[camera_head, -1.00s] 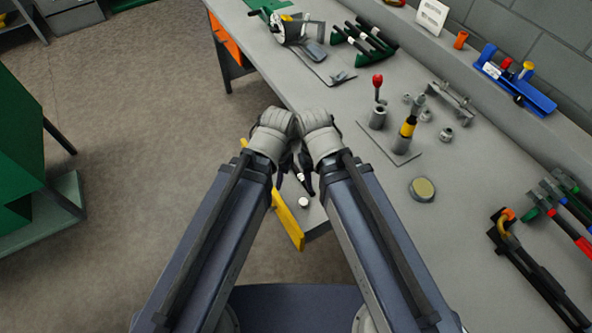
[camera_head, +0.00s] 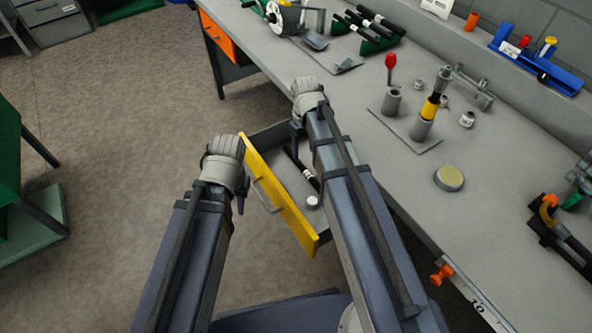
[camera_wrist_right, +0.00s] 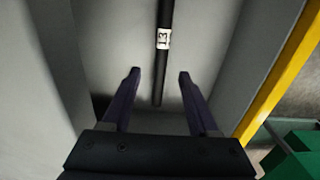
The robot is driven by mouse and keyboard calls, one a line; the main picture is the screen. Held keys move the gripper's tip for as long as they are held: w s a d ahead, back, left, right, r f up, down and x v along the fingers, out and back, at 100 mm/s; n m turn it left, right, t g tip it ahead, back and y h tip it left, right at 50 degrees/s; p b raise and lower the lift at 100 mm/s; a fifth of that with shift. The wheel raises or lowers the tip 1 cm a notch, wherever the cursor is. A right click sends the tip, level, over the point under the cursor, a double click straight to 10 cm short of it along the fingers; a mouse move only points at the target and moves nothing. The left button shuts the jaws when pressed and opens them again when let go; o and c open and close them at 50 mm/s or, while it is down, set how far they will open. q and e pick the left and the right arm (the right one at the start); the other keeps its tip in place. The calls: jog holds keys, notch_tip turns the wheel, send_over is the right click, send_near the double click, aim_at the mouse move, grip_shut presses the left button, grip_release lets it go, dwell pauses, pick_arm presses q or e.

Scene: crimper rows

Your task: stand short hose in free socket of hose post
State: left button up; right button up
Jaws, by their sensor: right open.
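The short hose (camera_head: 307,173) is a black tube with a white label, lying in the open drawer; in the right wrist view (camera_wrist_right: 164,60) the label reads 13. My right gripper (camera_head: 297,140) is over the drawer, its fingers open on either side of the hose's near end (camera_wrist_right: 160,76), with nothing gripped. My left gripper (camera_head: 240,198) is left of the yellow drawer front; its fingertips are mostly hidden. On the bench, a plate (camera_head: 378,118) carries an empty-looking grey socket (camera_head: 391,103) and a second one (camera_head: 422,127) holding a yellow-banded black piece with a metal fitting.
The yellow drawer front (camera_head: 282,200) stands out from the bench, with a white cap (camera_head: 312,202) inside. A red-knobbed lever (camera_head: 391,62) rises just behind the empty socket. A round tin (camera_head: 449,178) lies nearby. A green rack with black hoses (camera_head: 375,35) stands at the back.

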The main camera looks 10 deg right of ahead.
aim_at(303, 167)
jog(key=shift+s+a+f+b, duration=0.1)
jog(key=shift+s+f+b, duration=0.05)
jog(key=shift+f+b, duration=3.75)
grip_shut()
